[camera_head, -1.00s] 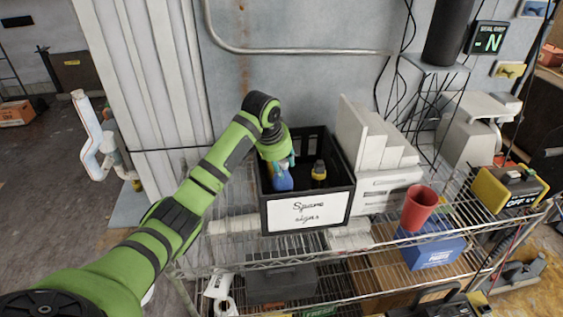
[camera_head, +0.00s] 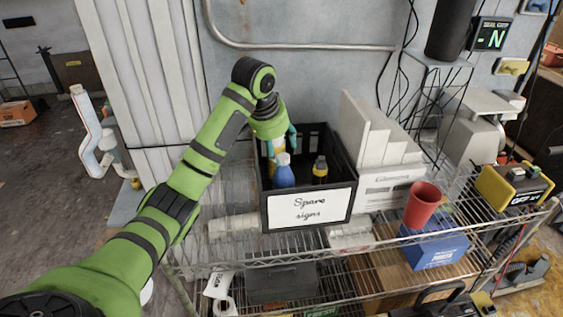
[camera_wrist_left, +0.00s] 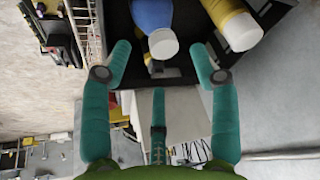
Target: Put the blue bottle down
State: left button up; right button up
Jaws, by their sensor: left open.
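The blue bottle (camera_head: 284,177) stands upright inside the black crate labelled "Spare signs" (camera_head: 309,207), towards its left side. Its pale cap is up. My left gripper (camera_head: 281,143) is just behind and above it, with its teal fingers spread and apart from the bottle. In the left wrist view, the blue bottle (camera_wrist_left: 153,14) lies beyond the open fingers of the left gripper (camera_wrist_left: 161,62), with nothing held between them. The crate floor around the bottle's base is partly hidden. My right gripper is not in view.
White boxes (camera_head: 385,150), a red cup (camera_head: 422,204) and a blue box (camera_head: 436,250) are to the right on the wire shelf. A grey wall is close behind.

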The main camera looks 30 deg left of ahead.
pick_arm(q)
jog(key=v, duration=0.6)
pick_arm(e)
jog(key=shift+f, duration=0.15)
